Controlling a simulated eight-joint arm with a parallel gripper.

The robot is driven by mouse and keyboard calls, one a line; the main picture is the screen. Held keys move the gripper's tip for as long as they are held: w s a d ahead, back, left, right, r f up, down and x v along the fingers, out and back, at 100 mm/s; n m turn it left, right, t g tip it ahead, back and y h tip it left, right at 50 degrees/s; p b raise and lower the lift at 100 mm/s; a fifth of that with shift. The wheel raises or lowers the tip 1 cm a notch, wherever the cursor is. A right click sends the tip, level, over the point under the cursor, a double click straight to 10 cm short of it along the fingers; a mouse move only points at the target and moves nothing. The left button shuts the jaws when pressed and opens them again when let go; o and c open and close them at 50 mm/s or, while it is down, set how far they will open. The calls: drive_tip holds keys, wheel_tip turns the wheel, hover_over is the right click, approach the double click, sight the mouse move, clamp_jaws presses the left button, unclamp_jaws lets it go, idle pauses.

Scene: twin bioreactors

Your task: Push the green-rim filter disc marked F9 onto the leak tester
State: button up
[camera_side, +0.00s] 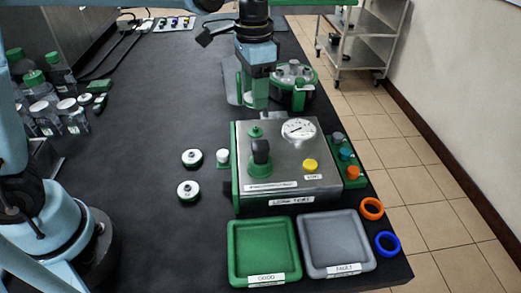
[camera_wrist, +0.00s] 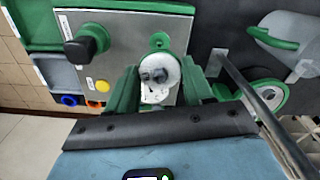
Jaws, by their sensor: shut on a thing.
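The leak tester (camera_side: 283,190) is a metal box with green sides, a black-handled knob (camera_side: 260,150), a green port (camera_side: 254,131), a dial gauge (camera_side: 298,128) and a yellow button (camera_side: 310,165). My gripper (camera_side: 257,102) hangs just beyond its far edge. In the wrist view my gripper (camera_wrist: 159,84) is shut on a white filter disc (camera_wrist: 159,68) with grey fittings. Its marking is unreadable and its rim is mostly hidden. The tester (camera_wrist: 128,28) lies behind and left of the disc, with its green port (camera_wrist: 160,40) just above the disc. Disc and port look apart.
Two white-topped discs (camera_side: 192,158) (camera_side: 188,190) lie left of the tester, beside a white-topped fitting (camera_side: 222,156). A green tray (camera_side: 233,255) and grey tray (camera_side: 368,258) sit in front. A round green-rimmed device (camera_side: 295,85) stands close behind my gripper. Bottles (camera_side: 45,90) crowd the left.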

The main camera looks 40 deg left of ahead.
sight(256, 128)
drive_tip(key=shift+f, duration=3)
drive_tip(key=shift+f, duration=0.75)
idle(0.5)
drive_tip(key=o, duration=1.4)
drive_tip(key=shift+o, duration=0.2)
drive_tip(key=shift+r, duration=0.15)
drive_tip(key=shift+r, duration=3.4)
drive_tip(key=shift+c, duration=0.2)
clamp_jaws()
